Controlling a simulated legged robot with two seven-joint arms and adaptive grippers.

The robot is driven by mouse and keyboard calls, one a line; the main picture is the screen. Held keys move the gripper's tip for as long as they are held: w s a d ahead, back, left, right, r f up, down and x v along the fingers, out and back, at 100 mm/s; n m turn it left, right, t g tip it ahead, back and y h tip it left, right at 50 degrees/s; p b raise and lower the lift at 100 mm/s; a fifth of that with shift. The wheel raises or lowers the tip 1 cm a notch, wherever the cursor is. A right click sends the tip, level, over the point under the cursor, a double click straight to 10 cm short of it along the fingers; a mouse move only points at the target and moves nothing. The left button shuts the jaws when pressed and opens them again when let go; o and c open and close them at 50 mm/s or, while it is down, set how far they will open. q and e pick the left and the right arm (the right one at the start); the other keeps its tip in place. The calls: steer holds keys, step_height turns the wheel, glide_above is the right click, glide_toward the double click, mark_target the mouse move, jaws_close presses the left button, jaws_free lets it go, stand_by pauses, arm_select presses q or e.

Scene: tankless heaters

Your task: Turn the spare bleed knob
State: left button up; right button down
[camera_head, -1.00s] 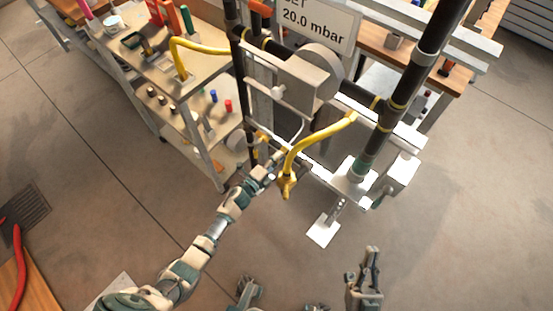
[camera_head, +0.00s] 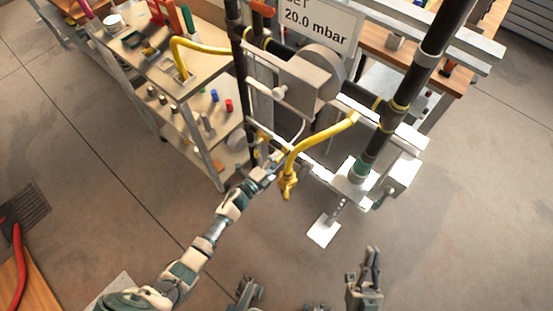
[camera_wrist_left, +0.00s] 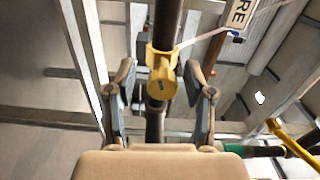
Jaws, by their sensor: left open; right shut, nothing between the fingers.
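A yellow knob (camera_wrist_left: 162,74) sits on a dark vertical pipe (camera_wrist_left: 167,22) in the left wrist view. A white tag (camera_wrist_left: 242,12) ending in "RE" shows to its upper right. My left gripper (camera_head: 270,163) reaches the lower left of the heater frame in the head view. In the left wrist view its open fingers stand on either side of the knob, with gaps visible on both sides. In the head view the gripper mostly hides the knob. My right gripper (camera_head: 371,262) is shut and empty, low in the head view, away from the frame.
A yellow hose (camera_head: 312,136) hangs close to the right of my left gripper. A grey box (camera_head: 303,80) and black pipes (camera_head: 417,75) stand on the frame. A shelf cart (camera_head: 190,115) with small parts is on the left. The floor in front is clear.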

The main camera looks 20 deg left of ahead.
arm_select(q)
steer(key=v, duration=1.1)
steer(key=shift+s, duration=0.2)
steer(key=shift+a+f, duration=0.1)
